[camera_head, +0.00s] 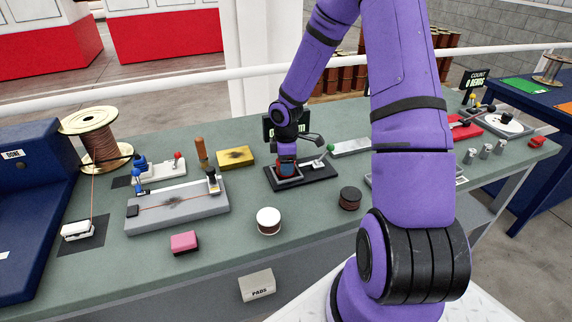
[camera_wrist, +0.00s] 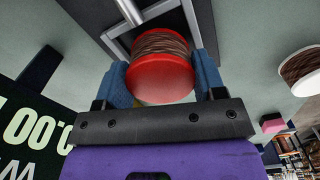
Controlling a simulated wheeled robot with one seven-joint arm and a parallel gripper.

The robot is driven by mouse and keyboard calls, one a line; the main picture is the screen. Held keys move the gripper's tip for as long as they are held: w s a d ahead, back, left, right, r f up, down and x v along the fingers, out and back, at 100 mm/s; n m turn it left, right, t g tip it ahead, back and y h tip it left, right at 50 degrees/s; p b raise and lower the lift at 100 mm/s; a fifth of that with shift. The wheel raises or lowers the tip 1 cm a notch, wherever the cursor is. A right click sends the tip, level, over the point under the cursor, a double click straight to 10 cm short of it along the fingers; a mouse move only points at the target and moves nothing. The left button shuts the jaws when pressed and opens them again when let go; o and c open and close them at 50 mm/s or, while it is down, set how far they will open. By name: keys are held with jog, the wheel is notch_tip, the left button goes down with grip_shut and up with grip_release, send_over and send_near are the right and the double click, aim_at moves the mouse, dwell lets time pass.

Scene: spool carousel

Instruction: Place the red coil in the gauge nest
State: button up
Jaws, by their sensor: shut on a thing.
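The red coil (camera_wrist: 160,80), a spool with red flanges and brown wire, is between the blue finger pads of my gripper (camera_wrist: 161,75) in the wrist view. My gripper (camera_head: 287,168) is shut on it and points down at the gauge nest. In the head view only a little of the red coil (camera_head: 288,171) shows. The gauge nest is a grey metal frame on a dark base (camera_head: 318,178); its frame (camera_wrist: 115,42) is around the coil's far end in the wrist view. I cannot tell whether the coil touches the nest's floor.
A white-topped coil (camera_head: 268,216) and a black-topped coil (camera_head: 349,196) stand in front of the nest. A lever with a green knob (camera_head: 330,148) is right beside it, and a dark display (camera_head: 270,126) behind. A pink block (camera_head: 184,242) and grey fixture (camera_head: 177,210) are left.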

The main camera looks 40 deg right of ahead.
jog(key=shift+f, duration=0.35)
jog(key=shift+f, duration=0.15)
jog(key=o, duration=1.1)
notch_tip(320, 180, up, 12)
jog(key=s+a+r+m+t+h, duration=0.1)
jog(key=s+a+r+m, duration=0.3)
jog(key=r, duration=0.5)
jog(key=s+a+r+m+t+h, duration=0.1)
jog(key=s+a+r+m, duration=0.1)
jog(key=s+a+r, duration=0.4)
jog(key=shift+s+a+r+m+t+y, duration=0.45)
jog(key=shift+s+r+m, duration=0.85)
jog(key=shift+s, duration=1.45)
jog(key=shift+s+a+r+m+t+y, duration=0.2)
jog(key=shift+s+a+r+m+t, duration=0.45)
jog(key=shift+s+r, duration=1.75)
jog(key=shift+s+a+r+m+t+y, duration=0.45)
jog(key=shift+s+r+m, duration=0.6)
jog(key=shift+s, duration=2.1)
